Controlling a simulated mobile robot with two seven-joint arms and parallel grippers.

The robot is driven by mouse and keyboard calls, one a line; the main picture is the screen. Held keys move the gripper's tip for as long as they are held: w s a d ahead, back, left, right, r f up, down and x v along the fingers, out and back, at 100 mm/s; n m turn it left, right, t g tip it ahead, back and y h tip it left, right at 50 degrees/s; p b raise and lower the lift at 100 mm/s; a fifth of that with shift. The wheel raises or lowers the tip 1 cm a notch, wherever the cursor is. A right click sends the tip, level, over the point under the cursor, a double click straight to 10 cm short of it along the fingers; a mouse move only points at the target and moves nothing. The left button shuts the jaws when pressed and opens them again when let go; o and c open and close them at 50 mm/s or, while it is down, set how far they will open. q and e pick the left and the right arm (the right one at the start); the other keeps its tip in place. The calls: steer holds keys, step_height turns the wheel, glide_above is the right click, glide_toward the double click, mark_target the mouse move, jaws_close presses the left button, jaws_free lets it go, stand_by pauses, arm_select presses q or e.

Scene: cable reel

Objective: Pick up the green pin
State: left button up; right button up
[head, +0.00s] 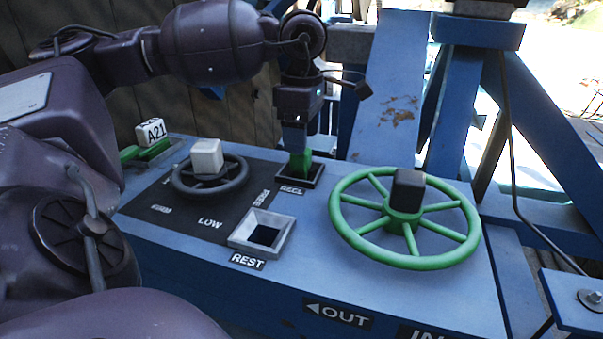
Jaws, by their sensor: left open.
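The green pin (301,163) stands in the dark square socket marked REEL (299,178), at the back middle of the blue panel. My left gripper (295,146) points straight down over the pin. It is open, with its fingers at or just above the pin's top. I cannot tell whether they touch it. The upper part of the pin is partly hidden by the gripper. A second square socket marked REST (263,232) is empty, nearer the front. My right gripper is not in view.
A green handwheel (433,258) with a dark hub knob stands right of the sockets. A dark wheel with a pale knob (207,157) is on the left. Blue beams (390,90) rise behind the panel.

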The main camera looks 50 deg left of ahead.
mark_target(301, 158)
arm_select(q)
steer(key=shift+a+f, duration=0.15)
steer(key=shift+f, duration=2.5)
